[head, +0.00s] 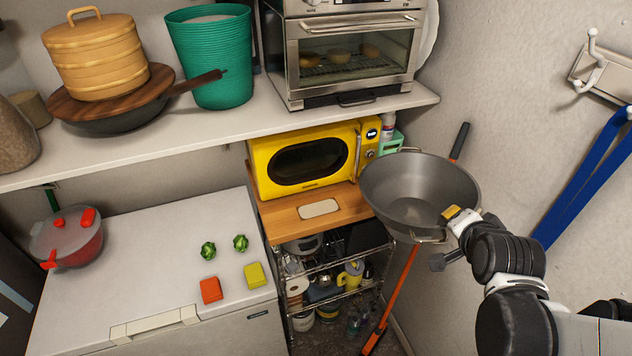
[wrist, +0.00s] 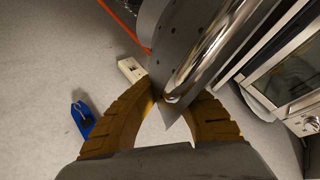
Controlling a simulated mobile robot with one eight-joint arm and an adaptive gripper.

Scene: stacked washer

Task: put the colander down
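The colander (head: 418,192) is a grey metal bowl with two wire handles, held in the air in front of the cart's right side in the head view. My gripper (head: 456,220) is at its near right rim. In the wrist view, the yellow-brown fingers (wrist: 165,100) close around the colander's rim and wire handle (wrist: 212,45). The bowl looks roughly level, its open side up. Its underside is hidden in the head view.
A white chest top (head: 150,235) has a red pot (head: 70,238), two green vegetables, a red block and a yellow block, with bare room between. A yellow microwave (head: 308,160) stands on a wooden-topped cart (head: 290,222). An orange-handled tool (head: 392,300) stands behind the colander.

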